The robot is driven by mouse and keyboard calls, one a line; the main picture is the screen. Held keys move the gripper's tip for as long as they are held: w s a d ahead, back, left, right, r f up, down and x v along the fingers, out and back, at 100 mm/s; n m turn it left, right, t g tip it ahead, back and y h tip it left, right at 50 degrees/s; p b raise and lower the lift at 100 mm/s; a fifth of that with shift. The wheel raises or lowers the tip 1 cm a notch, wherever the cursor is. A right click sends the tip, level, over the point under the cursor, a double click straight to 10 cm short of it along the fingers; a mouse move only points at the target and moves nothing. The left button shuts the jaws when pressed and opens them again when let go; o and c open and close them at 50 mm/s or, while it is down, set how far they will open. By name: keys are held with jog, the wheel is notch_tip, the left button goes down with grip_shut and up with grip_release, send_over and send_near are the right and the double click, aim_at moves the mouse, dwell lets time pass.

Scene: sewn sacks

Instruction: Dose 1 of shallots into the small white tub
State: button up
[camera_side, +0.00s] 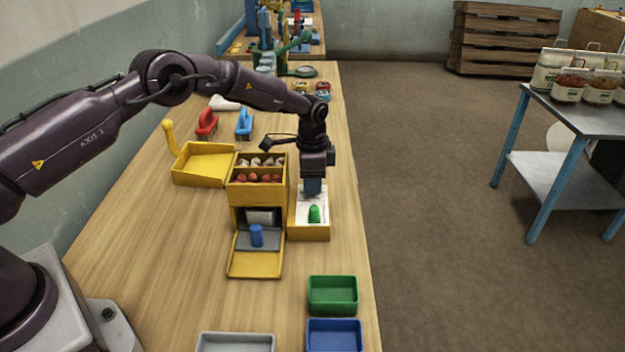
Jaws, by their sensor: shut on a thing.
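My gripper (313,187) points down over a yellow-framed tray (311,234) with a white sheet in it. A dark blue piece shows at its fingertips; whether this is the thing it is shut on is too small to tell. A green peg (314,214) stands in that tray, just in front of and below the fingers. A yellow two-part box (257,187) is left of the gripper, with pale purplish pieces (262,161), perhaps shallots, behind orange-red ones (258,178). A whitish-grey tub (236,342) is at the bottom edge, partly cut off.
A blue peg (257,235) stands on a grey plate below the box. Green (333,294) and blue (334,334) trays sit at the front right. A yellow scoop-like tray (203,164) and red (206,124) and blue (244,123) brushes lie behind. The left front tabletop is clear.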

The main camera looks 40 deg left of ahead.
jog(key=m, duration=0.5)
dwell(0.5)
jog(key=o, duration=0.9)
notch_tip(320, 180, up, 13)
dwell(0.4)
